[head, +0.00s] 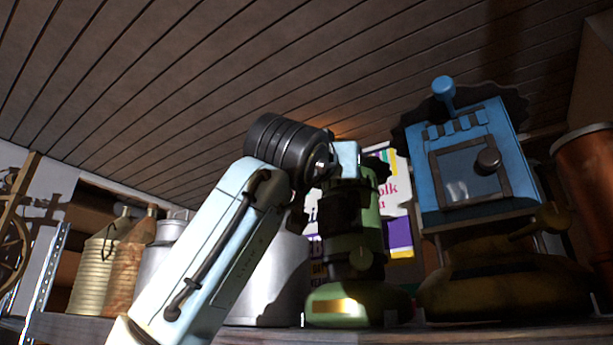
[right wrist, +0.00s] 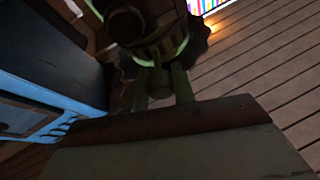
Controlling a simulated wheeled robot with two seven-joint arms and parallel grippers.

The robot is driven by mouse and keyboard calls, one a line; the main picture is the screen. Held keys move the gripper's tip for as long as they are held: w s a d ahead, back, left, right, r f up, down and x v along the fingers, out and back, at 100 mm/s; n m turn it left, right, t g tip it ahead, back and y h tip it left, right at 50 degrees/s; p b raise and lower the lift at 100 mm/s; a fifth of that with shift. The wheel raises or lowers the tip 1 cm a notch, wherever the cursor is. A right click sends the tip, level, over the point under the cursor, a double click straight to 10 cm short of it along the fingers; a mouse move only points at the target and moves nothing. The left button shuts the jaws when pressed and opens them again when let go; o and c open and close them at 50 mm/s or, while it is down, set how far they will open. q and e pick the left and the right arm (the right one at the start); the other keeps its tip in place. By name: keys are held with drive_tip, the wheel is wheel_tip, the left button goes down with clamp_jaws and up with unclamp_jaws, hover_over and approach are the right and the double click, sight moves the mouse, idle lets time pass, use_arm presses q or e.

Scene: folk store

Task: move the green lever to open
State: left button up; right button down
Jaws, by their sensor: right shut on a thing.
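The green device (head: 345,245) stands on the shelf in the middle of the head view, its upper part partly covered by my arm. Its dark, round, green-edged body also shows at the top of the right wrist view (right wrist: 165,40). My right gripper (right wrist: 160,85) is at the top of this device, shut on the green lever (right wrist: 158,82). The lever shows only as a small, dim green piece between the fingers. In the head view the lever and fingertips are mostly hidden behind my wrist. My left gripper is not in view.
A blue device (head: 470,160) with a crank knob stands close on the right. A copper cylinder (head: 585,190) is at the far right. Metal cans (head: 95,265) stand on the shelf at left. A colourful poster (head: 398,200) is behind the green device. Free room lies above, below the plank ceiling.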

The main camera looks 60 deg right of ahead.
drive_tip(key=shift+s+t, duration=0.25)
drive_tip(key=shift+t, duration=0.05)
drive_tip(key=c, duration=1.1)
unclamp_jaws()
drive_tip(key=shift+c, duration=0.2)
drive_tip(key=shift+a+f+b, duration=0.25)
drive_tip(key=shift+a+b, duration=0.1)
drive_tip(key=shift+a, duration=0.05)
drive_tip(key=b+v, duration=0.3)
drive_tip(key=v, duration=0.9)
drive_tip(key=shift+s+a, duration=0.2)
drive_tip(key=shift+r, duration=0.1)
